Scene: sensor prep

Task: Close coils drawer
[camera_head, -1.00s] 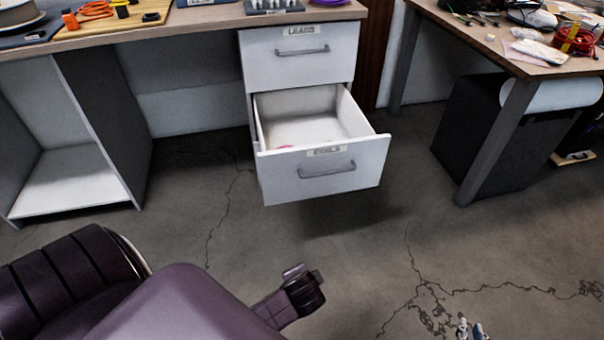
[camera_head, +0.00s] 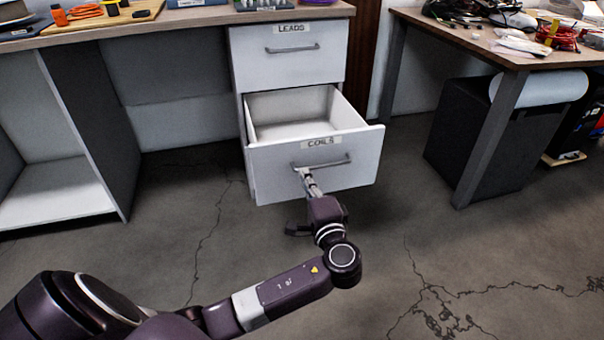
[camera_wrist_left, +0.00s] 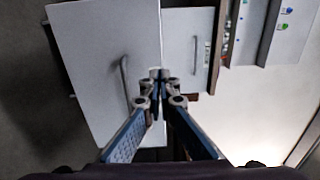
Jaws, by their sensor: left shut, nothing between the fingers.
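The white coils drawer (camera_head: 270,172), labelled COILS, stands pulled out below the shut leads drawer (camera_head: 285,68). Its visible interior looks empty. It has a grey bar handle (camera_head: 335,162). My left gripper (camera_head: 304,173) is shut and empty, its tips in front of the drawer face near the left end of the handle. I cannot tell in the head view whether they touch. In the left wrist view the shut fingertips (camera_wrist_left: 159,74) appear beside the coils drawer's front (camera_wrist_left: 95,35), near its edge, with the handle (camera_wrist_left: 124,82) to their left. My right gripper is not in view.
The desk (camera_head: 190,20) above the drawers holds tools and cables. At right stands a second table (camera_head: 470,45) with a dark cabinet (camera_head: 460,140) and a white roll (camera_head: 540,88) beneath. An open shelf (camera_head: 55,195) is at left. The cracked floor before the drawer is clear.

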